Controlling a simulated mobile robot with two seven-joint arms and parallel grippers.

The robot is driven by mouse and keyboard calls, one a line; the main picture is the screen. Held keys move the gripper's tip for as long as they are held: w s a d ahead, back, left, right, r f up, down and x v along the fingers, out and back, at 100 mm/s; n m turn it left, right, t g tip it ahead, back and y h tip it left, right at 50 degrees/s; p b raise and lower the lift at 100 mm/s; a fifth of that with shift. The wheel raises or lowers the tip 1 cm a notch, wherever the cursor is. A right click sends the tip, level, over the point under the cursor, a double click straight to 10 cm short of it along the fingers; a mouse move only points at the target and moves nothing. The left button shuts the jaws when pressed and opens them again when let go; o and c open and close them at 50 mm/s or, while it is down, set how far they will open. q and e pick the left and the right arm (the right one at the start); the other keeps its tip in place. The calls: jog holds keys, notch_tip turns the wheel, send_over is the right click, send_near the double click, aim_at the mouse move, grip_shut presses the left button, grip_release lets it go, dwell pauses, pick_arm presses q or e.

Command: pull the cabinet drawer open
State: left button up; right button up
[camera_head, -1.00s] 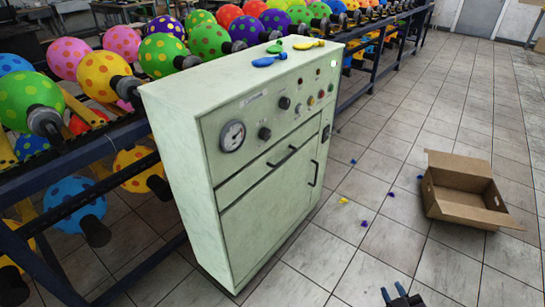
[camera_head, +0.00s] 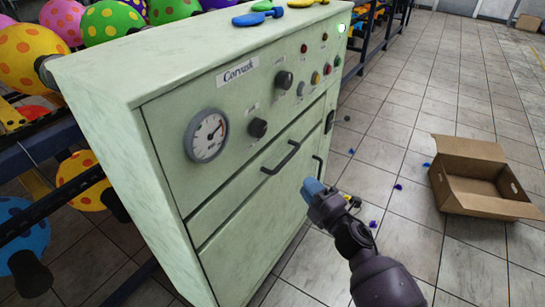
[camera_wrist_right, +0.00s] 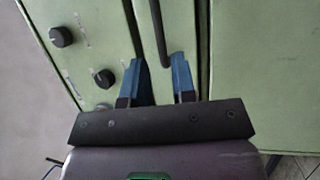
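The pale green cabinet (camera_head: 165,150) fills the middle of the head view. Its narrow drawer (camera_head: 229,197) looks shut and has a dark bar handle (camera_head: 281,158). My right gripper (camera_head: 311,187) is in front of the cabinet, a little right of and below this handle in the picture. In the right wrist view the blue fingers of my right gripper (camera_wrist_right: 157,74) are apart and empty. The drawer handle (camera_wrist_right: 158,32) lies ahead, in line with the gap between them; I cannot tell whether they touch it. My left gripper is not in view.
Below the drawer is a door with its own upright handle (camera_head: 317,165). A gauge (camera_head: 206,135) and knobs sit above the drawer. Deflated balloons (camera_head: 252,18) lie on top.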

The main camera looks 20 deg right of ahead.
aim_at(286, 157)
jog(key=b+x, duration=0.1)
jog(key=x, duration=1)
jog(key=shift+c, duration=0.2)
jog(key=shift+s, duration=0.1)
grip_shut()
